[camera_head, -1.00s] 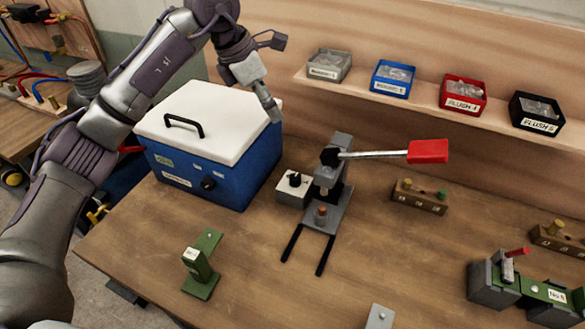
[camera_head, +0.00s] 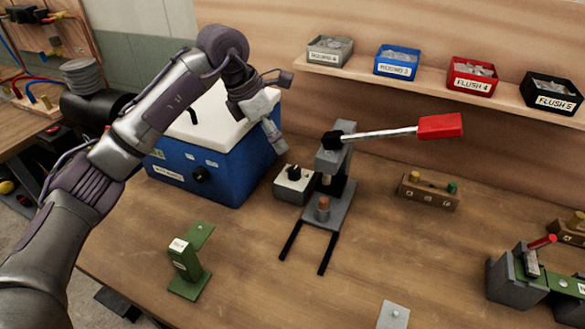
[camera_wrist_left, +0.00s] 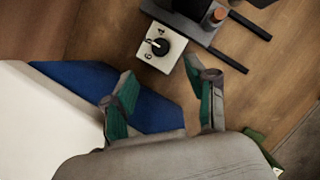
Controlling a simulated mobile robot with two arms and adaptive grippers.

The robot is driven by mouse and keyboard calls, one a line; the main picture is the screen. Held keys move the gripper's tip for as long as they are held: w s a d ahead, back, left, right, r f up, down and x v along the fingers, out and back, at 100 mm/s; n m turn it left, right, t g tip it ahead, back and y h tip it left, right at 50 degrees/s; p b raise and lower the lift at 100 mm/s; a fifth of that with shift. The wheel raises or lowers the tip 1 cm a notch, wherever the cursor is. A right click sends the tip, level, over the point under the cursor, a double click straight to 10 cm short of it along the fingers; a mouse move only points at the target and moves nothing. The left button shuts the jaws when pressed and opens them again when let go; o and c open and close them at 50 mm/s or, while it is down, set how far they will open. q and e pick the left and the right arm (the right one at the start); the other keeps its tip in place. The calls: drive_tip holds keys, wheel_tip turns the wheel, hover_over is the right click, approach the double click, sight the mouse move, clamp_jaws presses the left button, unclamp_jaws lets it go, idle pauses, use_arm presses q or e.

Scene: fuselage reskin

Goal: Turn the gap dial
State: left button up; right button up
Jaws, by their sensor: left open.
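The gap dial (camera_head: 294,172) is a black knob on a small pale box (camera_head: 291,188) at the left side of the grey lever press (camera_head: 328,190). In the left wrist view the dial (camera_wrist_left: 157,46) shows the figures 4 and 6 beside the knob, ahead of the fingertips. My left gripper (camera_head: 275,140) is above the blue box's right side, up and left of the dial and apart from it. In the left wrist view its green-padded fingers (camera_wrist_left: 165,93) are spread and empty. My right gripper is in neither view.
A blue box with a white lid (camera_head: 225,160) stands left of the press. The press's red-handled lever (camera_head: 440,126) reaches right. A green stand (camera_head: 187,262) is at front left. A shelf (camera_head: 420,83) with several bins runs behind. Bare wood lies in front of the press.

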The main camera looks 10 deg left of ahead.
sight(294, 170)
use_arm(q)
drive_tip(key=p+x, duration=0.1)
drive_tip(key=x, duration=1)
drive_tip(key=shift+a, duration=0.1)
clamp_jaws()
drive_tip(key=shift+n, duration=0.3)
drive_tip(key=n+y+b, duration=0.1)
drive_tip(key=n, duration=0.1)
drive_tip(key=n+t+y+b, duration=0.1)
drive_tip(key=n, duration=0.2)
drive_tip(key=shift+s+n+t, duration=0.1)
drive_tip(key=shift+n+t, duration=0.2)
drive_tip(key=n+y+b, duration=0.1)
drive_tip(key=n+b, duration=0.1)
drive_tip(key=n+y+b, duration=0.1)
drive_tip(key=n, duration=0.2)
drive_tip(key=shift+d+n+b, duration=0.2)
drive_tip(key=shift+n+b, duration=0.1)
drive_tip(key=shift+b, duration=0.05)
drive_tip(key=shift+r, duration=0.1)
